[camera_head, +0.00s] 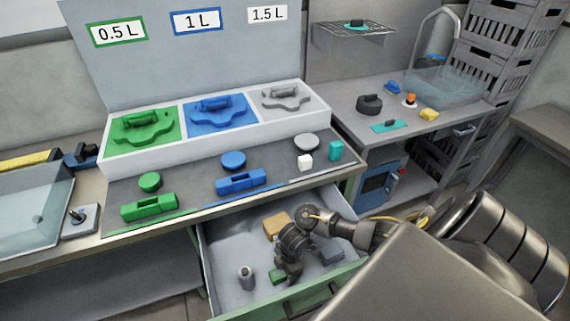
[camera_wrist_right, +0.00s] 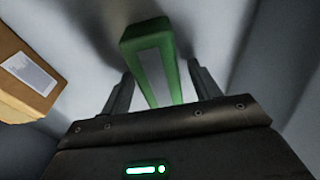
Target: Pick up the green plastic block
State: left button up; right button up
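The green plastic block (camera_head: 277,277) lies in the open drawer, beside my right gripper (camera_head: 288,274), which reaches down into the drawer. In the right wrist view the green block (camera_wrist_right: 148,36), with a grey label on its face, extends between the two fingers of my right gripper (camera_wrist_right: 160,70). The fingers are apart, with a visible gap on each side of the block. The block's near end is hidden behind the gripper body. My left gripper is not in view.
The drawer (camera_head: 225,255) also holds a cardboard box (camera_head: 276,224), a grey cylinder (camera_head: 246,278) and a grey-blue block (camera_head: 331,256). The box also shows in the wrist view (camera_wrist_right: 28,75). The drawer walls and the counter (camera_head: 200,200) above bound the space.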

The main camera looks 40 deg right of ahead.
jog(key=c, duration=1)
jog(key=shift+c, duration=0.2)
